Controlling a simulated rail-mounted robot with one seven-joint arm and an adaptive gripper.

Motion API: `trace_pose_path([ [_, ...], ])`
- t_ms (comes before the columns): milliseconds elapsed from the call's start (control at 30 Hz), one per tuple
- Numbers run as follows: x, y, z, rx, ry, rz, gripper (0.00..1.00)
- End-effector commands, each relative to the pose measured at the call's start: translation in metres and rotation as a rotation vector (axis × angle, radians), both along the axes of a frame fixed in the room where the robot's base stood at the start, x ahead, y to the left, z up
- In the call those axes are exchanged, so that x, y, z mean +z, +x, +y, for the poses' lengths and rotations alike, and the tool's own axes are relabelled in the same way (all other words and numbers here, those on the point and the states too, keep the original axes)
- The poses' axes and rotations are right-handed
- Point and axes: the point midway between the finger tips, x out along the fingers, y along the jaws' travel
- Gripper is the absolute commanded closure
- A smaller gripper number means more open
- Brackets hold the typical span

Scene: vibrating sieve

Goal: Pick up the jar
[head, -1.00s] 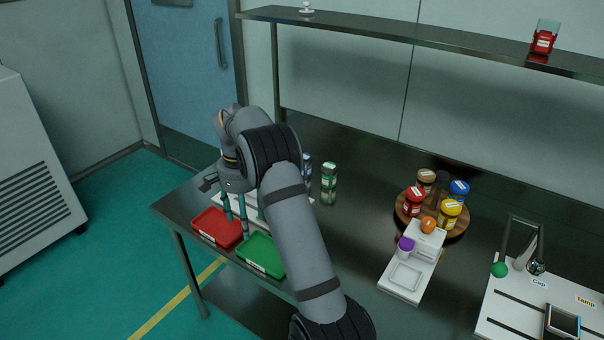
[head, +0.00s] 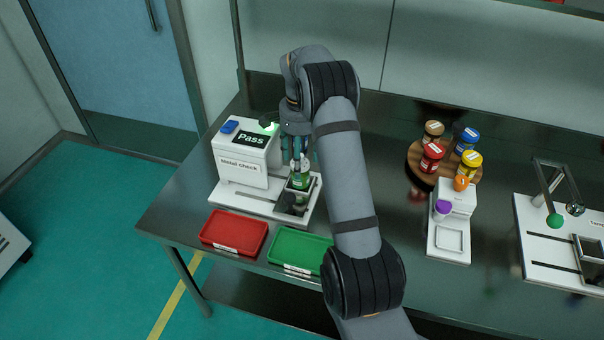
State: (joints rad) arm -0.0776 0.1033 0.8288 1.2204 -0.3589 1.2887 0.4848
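A green jar (head: 299,181) with a pale label stands on the white platform of the metal check machine (head: 242,168), to the right of its box. My gripper (head: 303,165) points down at the jar's top, with its fingers close to the jar's upper part. The fingers are small and partly overlap the jar, so I cannot tell whether they touch or grip it. The machine's display reads "Pass" and a green light glows above it. A dark object (head: 286,202) is on the platform just in front of the jar.
A red tray (head: 234,250) and a green tray (head: 297,268) lie in front of the machine near the table edge. Several jars stand on a round wooden board (head: 416,160) at right.

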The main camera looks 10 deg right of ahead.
Motion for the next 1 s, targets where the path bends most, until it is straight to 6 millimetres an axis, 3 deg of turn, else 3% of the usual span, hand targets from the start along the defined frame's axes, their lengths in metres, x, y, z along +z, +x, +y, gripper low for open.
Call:
trace_pose_path([
  [233, -0.021, 0.001, -0.001, 0.000, -0.001, 0.002, 0.37],
  [500, -0.058, 0.002, -0.002, 0.000, -0.001, 0.001, 0.37],
  [800, -0.062, 0.004, -0.002, 0.000, -0.001, -0.002, 0.37],
  [1000, -0.062, 0.004, -0.002, 0.000, -0.001, -0.002, 0.49],
])
